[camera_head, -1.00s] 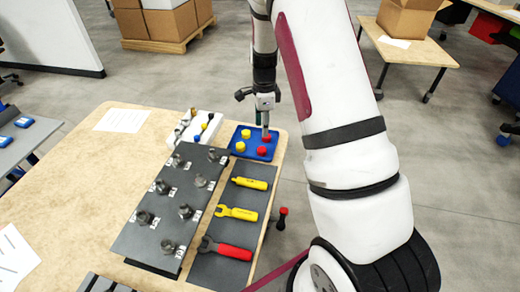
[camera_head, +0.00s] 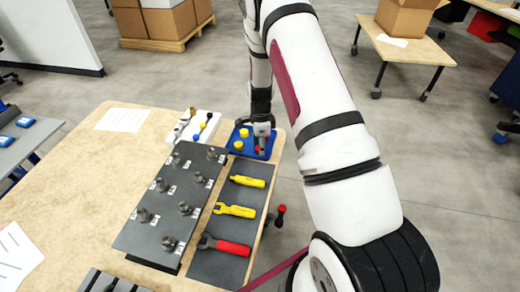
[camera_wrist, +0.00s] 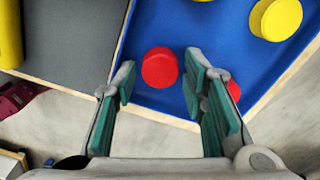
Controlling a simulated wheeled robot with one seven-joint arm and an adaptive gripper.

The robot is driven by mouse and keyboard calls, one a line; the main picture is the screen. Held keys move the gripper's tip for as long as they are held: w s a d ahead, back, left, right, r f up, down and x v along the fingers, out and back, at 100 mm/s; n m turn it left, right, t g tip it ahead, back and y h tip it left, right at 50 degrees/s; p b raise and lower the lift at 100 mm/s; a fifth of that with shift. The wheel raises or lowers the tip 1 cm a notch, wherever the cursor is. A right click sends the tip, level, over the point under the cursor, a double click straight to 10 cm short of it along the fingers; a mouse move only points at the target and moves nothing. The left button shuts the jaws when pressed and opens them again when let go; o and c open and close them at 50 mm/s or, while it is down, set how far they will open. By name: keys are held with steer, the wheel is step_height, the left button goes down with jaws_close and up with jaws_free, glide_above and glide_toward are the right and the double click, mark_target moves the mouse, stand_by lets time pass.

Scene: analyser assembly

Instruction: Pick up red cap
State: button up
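A round red cap (camera_wrist: 160,67) sits in the blue tray (camera_wrist: 225,40), near the tray's edge in the wrist view. My gripper (camera_wrist: 159,78) is open above the tray, its two green-padded fingers apart on either side of this cap with visible gaps. A second red cap (camera_wrist: 234,90) is partly hidden behind the right finger. In the head view my gripper (camera_head: 262,148) is over the near part of the blue tray (camera_head: 235,131) and hides much of the red caps.
A grey mat (camera_head: 222,233) with yellow tools and a red-handled wrench (camera_head: 230,248) lies in front of the tray. A dark panel with metal parts (camera_head: 150,247) is to the left.

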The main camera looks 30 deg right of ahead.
steer(key=c, duration=0.5)
steer(key=shift+r, duration=0.1)
steer(key=shift+c, duration=0.2)
